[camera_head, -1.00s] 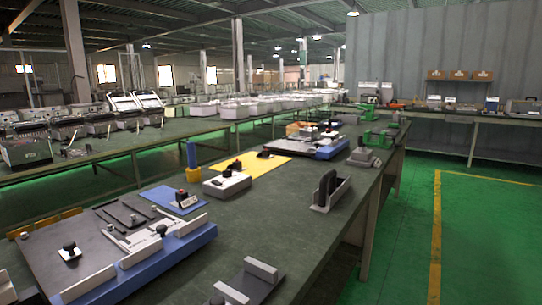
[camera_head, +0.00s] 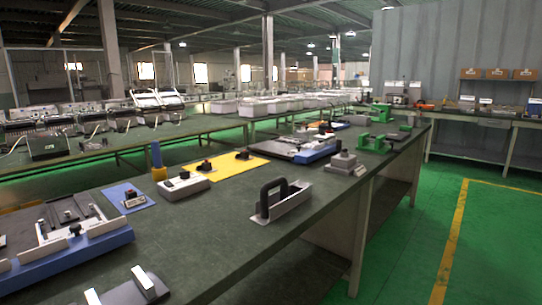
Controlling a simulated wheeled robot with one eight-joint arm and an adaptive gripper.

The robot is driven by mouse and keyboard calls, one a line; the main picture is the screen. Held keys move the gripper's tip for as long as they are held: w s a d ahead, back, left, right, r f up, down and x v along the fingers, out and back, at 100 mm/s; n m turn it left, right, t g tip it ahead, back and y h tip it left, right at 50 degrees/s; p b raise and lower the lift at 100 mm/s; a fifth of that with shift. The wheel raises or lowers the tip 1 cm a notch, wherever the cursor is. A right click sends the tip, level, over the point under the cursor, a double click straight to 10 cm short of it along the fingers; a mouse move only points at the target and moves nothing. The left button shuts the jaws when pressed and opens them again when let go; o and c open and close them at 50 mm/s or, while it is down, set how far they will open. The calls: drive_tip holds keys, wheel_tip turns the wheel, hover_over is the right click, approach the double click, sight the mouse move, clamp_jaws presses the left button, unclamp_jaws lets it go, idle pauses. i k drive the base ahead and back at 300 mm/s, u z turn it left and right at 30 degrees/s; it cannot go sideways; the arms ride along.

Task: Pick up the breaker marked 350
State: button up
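No marking 350 is readable in the head view, so I cannot tell which thing is the breaker. A black looped part (camera_head: 271,199) stands upright in a pale metal bracket (camera_head: 293,203) near the front edge of the long bench. A white box with a black knob (camera_head: 185,186) sits left of it. A small device with a pale label (camera_head: 133,200) lies on a blue mat (camera_head: 117,191). Small black parts (camera_head: 243,156) sit on a yellow mat (camera_head: 228,170). My gripper is not in view.
The dark green bench top (camera_head: 200,235) is bare in front of the bracket. A blue-edged fixture (camera_head: 75,258) fills the near left, with a pale-barred block (camera_head: 135,288) at the bottom. A grey block (camera_head: 343,162) and green tools (camera_head: 381,141) stand farther back. Green floor (camera_head: 400,260) is clear at right.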

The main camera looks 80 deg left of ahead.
sight(244, 156)
drive_tip(key=i, duration=1.15)
drive_tip(key=u, duration=3.65)
drive_tip(key=i, duration=0.75)
drive_tip(key=u, duration=0.1)
